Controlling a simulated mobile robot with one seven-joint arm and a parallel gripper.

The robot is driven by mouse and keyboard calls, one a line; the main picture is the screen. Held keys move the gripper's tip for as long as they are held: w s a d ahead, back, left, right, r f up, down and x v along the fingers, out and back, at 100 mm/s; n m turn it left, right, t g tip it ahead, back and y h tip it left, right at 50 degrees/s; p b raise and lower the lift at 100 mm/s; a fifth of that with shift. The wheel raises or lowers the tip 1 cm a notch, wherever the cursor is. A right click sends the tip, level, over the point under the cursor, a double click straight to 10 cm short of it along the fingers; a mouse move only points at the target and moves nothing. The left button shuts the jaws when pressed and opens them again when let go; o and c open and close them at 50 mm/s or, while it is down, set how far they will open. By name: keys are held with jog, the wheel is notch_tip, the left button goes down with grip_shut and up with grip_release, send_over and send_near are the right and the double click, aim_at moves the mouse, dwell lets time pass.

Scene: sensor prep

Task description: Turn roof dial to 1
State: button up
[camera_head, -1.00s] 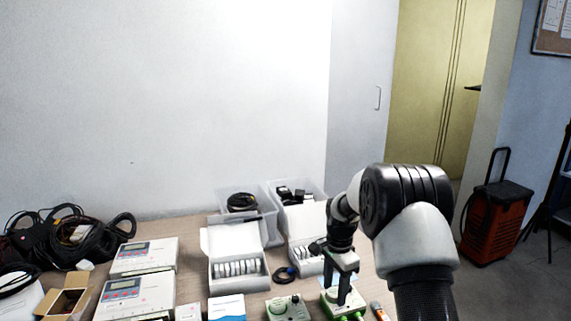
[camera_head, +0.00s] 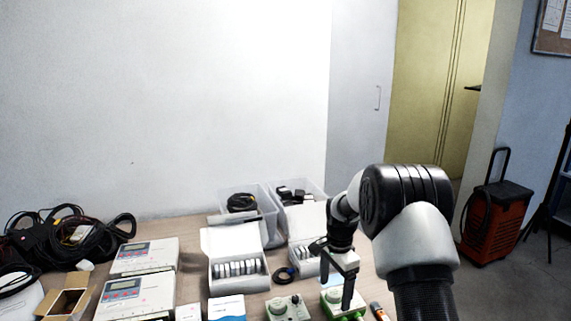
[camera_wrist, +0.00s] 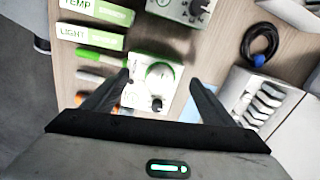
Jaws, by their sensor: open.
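My gripper (camera_wrist: 160,78) is open, with its fingers apart on either side of a white box with green edges (camera_wrist: 150,88). That box has a pale round dial (camera_wrist: 159,72) on its face and a dark knob (camera_wrist: 156,104) near it. Whether the fingers touch the dial is not clear. In the head view my gripper (camera_head: 347,293) is just above the same green-edged box (camera_head: 332,304), partly covering it. A second box (camera_head: 288,308) with a dial stands to its left; it also shows in the wrist view (camera_wrist: 186,9). No dial label reads as "roof".
An open white case (camera_head: 238,272) of discs, a black cable coil (camera_head: 285,275), an orange-tipped marker (camera_head: 379,311) and clear bins (camera_head: 262,222) stand close by.

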aim_at(334, 292)
jog(key=shift+r+p, duration=0.4)
jog(key=shift+r, duration=0.25)
jog(key=shift+r+p, duration=1.95)
jog(key=shift+r, duration=0.9)
